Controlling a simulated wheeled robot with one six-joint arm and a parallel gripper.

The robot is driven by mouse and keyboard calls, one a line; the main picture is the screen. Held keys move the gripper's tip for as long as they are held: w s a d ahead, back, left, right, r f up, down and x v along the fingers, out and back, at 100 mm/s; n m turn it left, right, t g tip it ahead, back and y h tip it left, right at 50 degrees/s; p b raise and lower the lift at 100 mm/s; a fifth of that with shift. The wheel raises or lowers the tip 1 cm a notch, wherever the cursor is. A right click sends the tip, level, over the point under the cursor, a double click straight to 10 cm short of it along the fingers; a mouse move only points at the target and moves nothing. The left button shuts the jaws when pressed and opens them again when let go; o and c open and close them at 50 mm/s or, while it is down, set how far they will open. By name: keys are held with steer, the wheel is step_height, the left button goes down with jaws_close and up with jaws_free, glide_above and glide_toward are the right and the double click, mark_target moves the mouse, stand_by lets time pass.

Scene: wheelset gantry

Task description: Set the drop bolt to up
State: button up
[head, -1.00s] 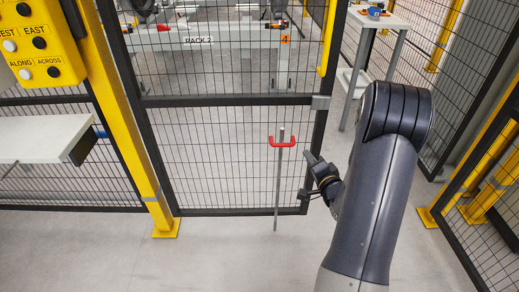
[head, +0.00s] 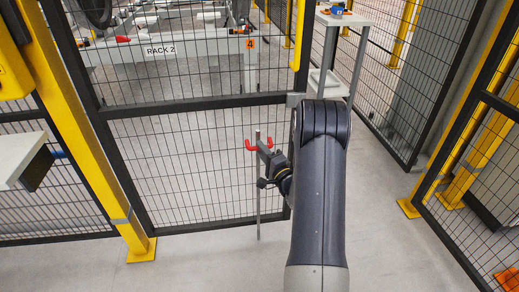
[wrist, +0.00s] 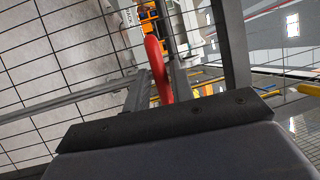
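The drop bolt (head: 259,205) is a thin upright grey rod at the gate's free edge, and its lower end reaches the floor. Its red U-shaped handle (head: 250,146) is near the top of the rod. My gripper (head: 264,152) is at the handle and hides part of it. In the wrist view the red handle (wrist: 157,68) lies between my two fingers (wrist: 158,92), close to both. The fingers are apart; I cannot see a firm grip on the handle.
The dark-framed mesh gate (head: 190,102) stands behind the bolt, with a yellow post (head: 85,150) at left. Rack 2 (head: 165,62) is beyond the mesh. A small side table (head: 345,20) stands beyond at upper right. The floor in front is clear.

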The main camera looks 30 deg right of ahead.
steer(key=shift+x, duration=0.85)
steer(key=shift+c, duration=0.2)
jaws_close()
